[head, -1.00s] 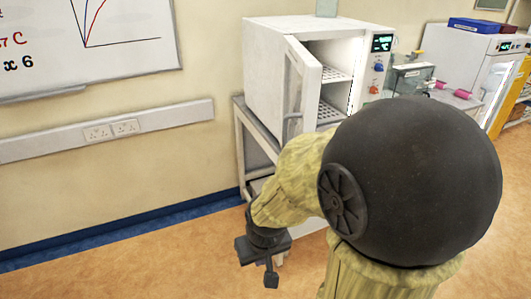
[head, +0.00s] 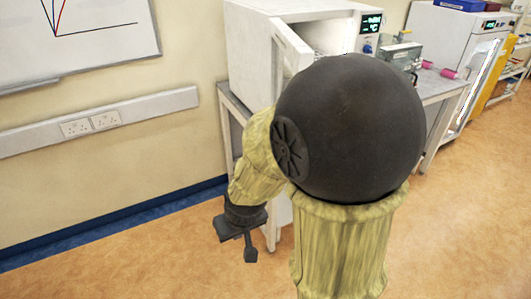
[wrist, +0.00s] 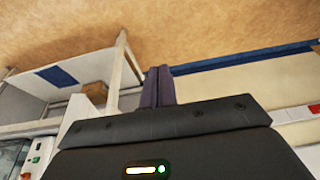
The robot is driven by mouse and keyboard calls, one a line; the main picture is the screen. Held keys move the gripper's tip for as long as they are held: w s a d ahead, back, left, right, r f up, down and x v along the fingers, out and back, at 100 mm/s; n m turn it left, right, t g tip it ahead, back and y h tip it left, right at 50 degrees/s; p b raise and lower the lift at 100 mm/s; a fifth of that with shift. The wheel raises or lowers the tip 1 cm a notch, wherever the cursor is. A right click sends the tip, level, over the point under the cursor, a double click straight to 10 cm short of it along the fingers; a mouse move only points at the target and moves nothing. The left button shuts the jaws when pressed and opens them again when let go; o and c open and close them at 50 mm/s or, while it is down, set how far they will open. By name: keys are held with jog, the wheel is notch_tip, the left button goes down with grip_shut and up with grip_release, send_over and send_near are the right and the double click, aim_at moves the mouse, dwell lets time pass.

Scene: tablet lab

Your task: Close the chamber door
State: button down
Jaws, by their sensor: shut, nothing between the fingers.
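The white chamber (head: 248,50) stands on a grey bench. Its door (head: 291,46) is swung open toward me, and the lit inside shows to its right. My arm hides the lower part of the door and the chamber front. My gripper (head: 250,254) hangs low, pointing down, in front of the bench's left leg and well below the door. In the wrist view its two dark fingers (wrist: 158,86) are together with nothing between them. The door cannot be made out in the wrist view.
The bench (head: 432,87) runs right, carrying a small grey device (head: 400,56) and pink items (head: 448,73). A second white cabinet (head: 440,32) stands further right. The wall with sockets (head: 90,124) is at left. Floor (head: 130,260) is clear at front left.

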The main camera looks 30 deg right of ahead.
jog(key=w+n+t+h+p, duration=0.2)
jog(key=w+t+h+p, duration=0.2)
jog(key=w, duration=0.7)
jog(key=s+d+r+n+t+h+p, duration=0.1)
jog(key=d+r+n+t+h+p, duration=0.2)
jog(key=r+h, duration=0.4)
jog(key=n+t+h, duration=0.1)
jog(key=n+h, duration=0.1)
jog(key=h, duration=0.1)
jog(key=shift+s+d+r, duration=0.2)
jog(key=s+d+p+x, duration=0.2)
jog(key=p+x, duration=0.3)
jog(key=x, duration=0.7)
jog(key=shift+w+d, duration=0.15)
jog(key=shift+d, duration=0.1)
